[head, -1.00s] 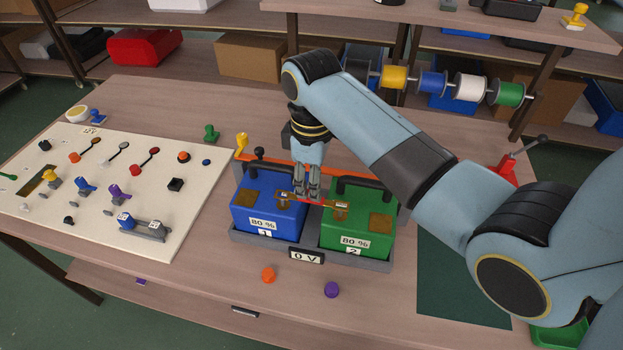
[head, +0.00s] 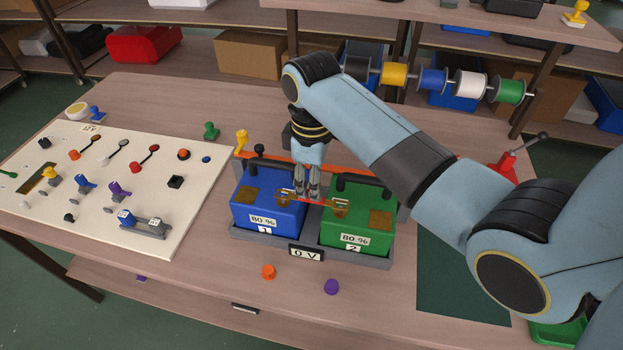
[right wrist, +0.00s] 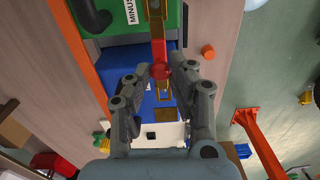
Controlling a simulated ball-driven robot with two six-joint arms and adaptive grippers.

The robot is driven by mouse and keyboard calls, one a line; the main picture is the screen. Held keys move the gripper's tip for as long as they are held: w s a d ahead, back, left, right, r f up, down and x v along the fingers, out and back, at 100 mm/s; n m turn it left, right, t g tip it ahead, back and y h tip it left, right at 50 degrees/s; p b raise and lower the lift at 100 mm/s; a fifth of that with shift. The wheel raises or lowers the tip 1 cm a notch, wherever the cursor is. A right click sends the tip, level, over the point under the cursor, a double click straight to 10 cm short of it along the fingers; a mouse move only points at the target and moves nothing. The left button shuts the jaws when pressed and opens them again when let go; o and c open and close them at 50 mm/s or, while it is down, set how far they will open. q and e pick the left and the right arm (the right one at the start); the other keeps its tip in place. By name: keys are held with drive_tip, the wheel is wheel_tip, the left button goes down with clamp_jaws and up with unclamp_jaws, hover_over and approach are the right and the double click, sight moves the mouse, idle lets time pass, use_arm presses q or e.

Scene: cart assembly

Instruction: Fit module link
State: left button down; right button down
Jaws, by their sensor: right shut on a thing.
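The blue battery module (head: 265,212), labelled 1, and the green battery module (head: 358,225), labelled 2, sit side by side in a grey tray (head: 372,263). The module link, a brass bar with a red middle (head: 341,207), lies across the gap between their tops. My right gripper (head: 307,192) points down and is shut on the link's red grip; the red knob (right wrist: 161,70) shows between the fingers in the right wrist view. I cannot tell whether the link's ends touch the terminals. My left gripper is not in view.
A white control panel (head: 190,150) with switches lies at left. A display reading 0 V (head: 306,253) is on the tray front. An orange knob (head: 268,271) and a purple knob (head: 331,287) lie on the table in front. Cable spools (head: 432,82) hang behind.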

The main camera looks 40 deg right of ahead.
drive_tip(key=shift+f, duration=1.2)
drive_tip(key=c, duration=1.1)
unclamp_jaws()
wheel_tip(320, 180, up, 12)
